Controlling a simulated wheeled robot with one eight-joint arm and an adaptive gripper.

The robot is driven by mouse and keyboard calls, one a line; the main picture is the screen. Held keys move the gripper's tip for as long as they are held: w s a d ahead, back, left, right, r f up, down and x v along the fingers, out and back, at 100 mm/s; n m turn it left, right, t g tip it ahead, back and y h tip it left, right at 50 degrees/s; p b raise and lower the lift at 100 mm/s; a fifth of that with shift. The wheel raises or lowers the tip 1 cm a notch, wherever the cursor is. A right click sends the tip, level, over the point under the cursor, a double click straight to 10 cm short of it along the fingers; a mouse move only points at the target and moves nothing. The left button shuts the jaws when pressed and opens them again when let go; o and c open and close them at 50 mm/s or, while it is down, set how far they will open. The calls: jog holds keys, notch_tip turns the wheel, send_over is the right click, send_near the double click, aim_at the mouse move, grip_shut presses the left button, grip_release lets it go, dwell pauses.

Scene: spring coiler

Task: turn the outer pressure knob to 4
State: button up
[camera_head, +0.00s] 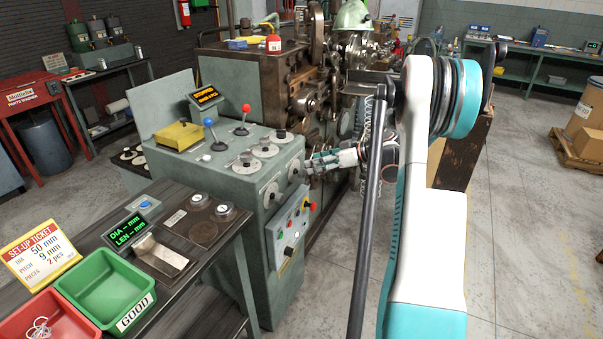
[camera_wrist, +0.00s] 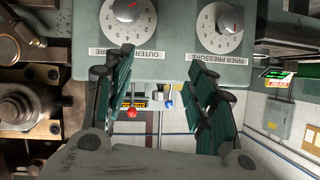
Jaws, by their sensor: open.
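I cannot read the knob's setting surely. In the head view this dial (camera_head: 296,168) is the farther one on the console's side face. My gripper (camera_wrist: 158,62) is open and empty, its fingers spread apart. Its tips appear below the dials in the wrist view, apart from the knob. In the head view my gripper (camera_head: 314,162) is just right of the dial.
The inner pressure knob (camera_wrist: 228,19) is right of the outer one in the wrist view. The green console (camera_head: 285,280) carries red (camera_head: 246,108) and blue (camera_head: 207,122) ball levers. The brown coiler machine (camera_head: 285,85) stands close behind. Open floor lies in front of the console.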

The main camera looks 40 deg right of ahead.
jog(key=t, duration=0.1)
send_near(305, 173)
jog(key=b+x, duration=0.3)
jog(key=x, duration=0.6)
jog(key=shift+w+a+b, duration=0.2)
jog(key=shift+a+b, duration=0.05)
jog(key=shift+b, duration=0.1)
jog(key=c, duration=1.1)
